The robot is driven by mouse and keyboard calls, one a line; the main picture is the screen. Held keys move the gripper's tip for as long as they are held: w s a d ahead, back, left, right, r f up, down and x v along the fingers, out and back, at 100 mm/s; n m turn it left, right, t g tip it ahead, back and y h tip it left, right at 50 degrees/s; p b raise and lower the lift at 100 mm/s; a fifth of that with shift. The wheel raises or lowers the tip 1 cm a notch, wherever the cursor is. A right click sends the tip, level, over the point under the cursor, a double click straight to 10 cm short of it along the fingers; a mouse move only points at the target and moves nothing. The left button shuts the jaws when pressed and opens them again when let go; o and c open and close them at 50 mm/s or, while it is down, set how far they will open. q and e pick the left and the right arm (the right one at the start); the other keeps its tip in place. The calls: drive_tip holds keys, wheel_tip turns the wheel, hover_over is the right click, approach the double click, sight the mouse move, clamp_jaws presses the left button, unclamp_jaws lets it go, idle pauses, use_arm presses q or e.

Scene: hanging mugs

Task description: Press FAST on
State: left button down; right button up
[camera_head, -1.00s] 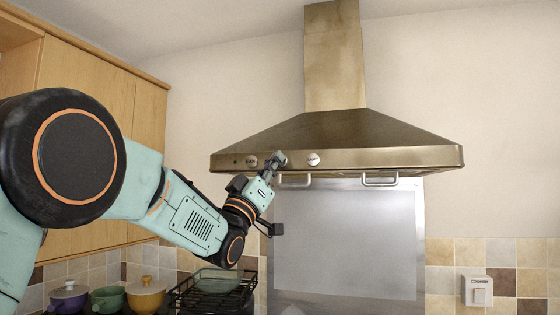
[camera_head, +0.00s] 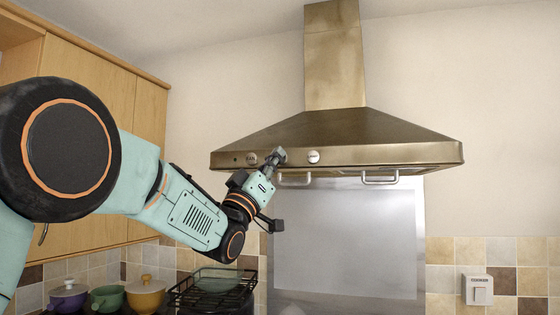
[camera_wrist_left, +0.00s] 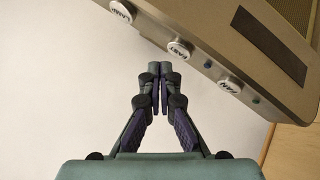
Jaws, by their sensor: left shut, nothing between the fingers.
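The FAST button (camera_wrist_left: 179,50) is a round white knob on the front strip of the metal cooker hood (camera_head: 350,136). A small blue dot (camera_wrist_left: 208,63) sits on the strip next to FAST. My right gripper is not in view.
The LAMP button (camera_wrist_left: 122,11) and FAN button (camera_wrist_left: 230,85) flank FAST on the strip. Two handles hang under the hood, one at the right (camera_head: 380,179). Wooden cabinets (camera_head: 88,90) stand at left. Pots and a rack (camera_head: 205,296) are below.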

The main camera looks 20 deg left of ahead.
use_arm(q)
drive_tip(key=s+b, duration=0.4)
drive_tip(key=s, duration=0.2)
idle(0.6)
